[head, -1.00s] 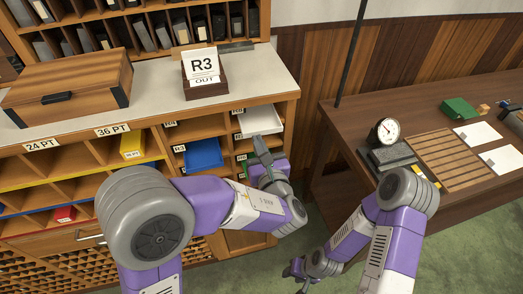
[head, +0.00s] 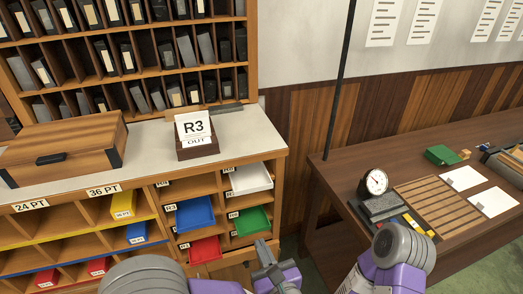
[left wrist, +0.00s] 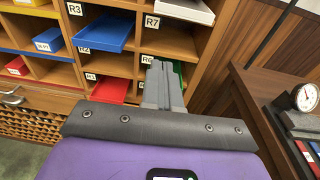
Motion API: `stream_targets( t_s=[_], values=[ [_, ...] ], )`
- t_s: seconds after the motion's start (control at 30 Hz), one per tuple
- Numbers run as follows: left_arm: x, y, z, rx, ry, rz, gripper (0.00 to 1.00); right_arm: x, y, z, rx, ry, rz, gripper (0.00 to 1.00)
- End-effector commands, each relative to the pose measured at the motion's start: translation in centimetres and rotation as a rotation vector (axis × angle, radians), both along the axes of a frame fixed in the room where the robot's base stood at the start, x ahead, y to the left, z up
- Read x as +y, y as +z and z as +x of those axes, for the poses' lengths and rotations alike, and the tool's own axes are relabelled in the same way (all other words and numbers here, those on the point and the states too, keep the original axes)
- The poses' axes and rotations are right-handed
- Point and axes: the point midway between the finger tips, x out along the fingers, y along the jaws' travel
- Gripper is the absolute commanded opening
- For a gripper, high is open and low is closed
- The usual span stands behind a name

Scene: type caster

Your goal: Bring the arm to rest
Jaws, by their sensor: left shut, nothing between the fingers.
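My left gripper (head: 266,254) is low in the middle of the head view, in front of the labelled cubbies. In the left wrist view the same gripper (left wrist: 160,72) has its two grey fingers together, with nothing between them. It points toward the cubby labelled R6, and a green tray shows partly behind the fingers. My left arm is purple and grey along the bottom edge. Part of my right arm shows at the lower right of the head view; its gripper is out of the picture.
Cubbies hold a white tray (head: 249,179), a blue tray (head: 195,213), a green tray (head: 251,221) and a red tray (head: 205,250). A wooden box (head: 62,146) and an R3 OUT card holder (head: 196,150) stand on the counter. A dark table (head: 340,180) with a dial gauge (head: 376,182) is right.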

Motion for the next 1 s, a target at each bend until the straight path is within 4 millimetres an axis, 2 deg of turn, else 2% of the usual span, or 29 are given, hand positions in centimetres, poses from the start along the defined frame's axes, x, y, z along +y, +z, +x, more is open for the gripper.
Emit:
stream_targets(
  t_s=[0.07,0.17,0.2,0.27,0.3,0.4,0.53,0.63,0.73,0.83,0.93,0.97,1.0],
  values=[
    [2.2,-3.9,0.5,0.133,0.081,-0.038,0.0,0.0,0.0,0.0,0.0,0.0,0.0,0.43],
    [5.6,-10.3,-0.2,0.354,0.234,-0.14,0.0,0.0,0.0,0.0,0.0,0.0,0.0,0.43],
    [7.0,-13.0,-1.0,0.447,0.311,-0.2,0.0,0.0,0.0,0.0,0.0,0.0,0.0,0.43],
    [8.7,-16.9,-2.9,0.58,0.443,-0.303,0.0,0.0,0.0,0.0,0.0,0.0,0.0,0.43],
    [9.7,-19.4,-4.5,0.667,0.545,-0.386,0.0,0.0,0.0,0.0,0.0,0.0,0.0,0.43],
    [10.6,-24.6,-9.0,0.84,0.83,-0.633,0.0,0.0,0.0,0.0,0.0,0.0,0.0,0.43],
    [9.2,-29.1,-13.7,0.943,1.235,-0.995,0.0,0.0,0.0,0.0,0.0,0.0,0.0,0.43],
    [7.2,-31.4,-15.2,0.905,1.565,-1.294,0.0,0.0,0.0,0.0,0.0,0.0,0.0,0.43],
    [5.8,-33.3,-14.6,0.747,1.887,-1.592,0.0,0.0,0.0,0.0,0.0,0.0,0.0,0.43],
    [6.0,-35.2,-12.9,0.485,2.157,-1.845,0.0,0.0,0.0,0.0,0.0,0.0,0.0,0.43],
    [7.4,-36.9,-11.3,0.194,2.338,-2.018,0.0,0.0,0.0,0.0,0.0,0.0,0.0,0.43],
    [7.9,-37.3,-10.9,-0.112,-2.373,2.054,0.0,0.0,0.0,0.0,0.0,0.0,0.0,0.43],
    [8.5,-37.8,-10.6,-0.015,-2.335,2.024,0.0,0.0,0.0,0.0,0.0,0.0,0.0,0.43]
  ],
)
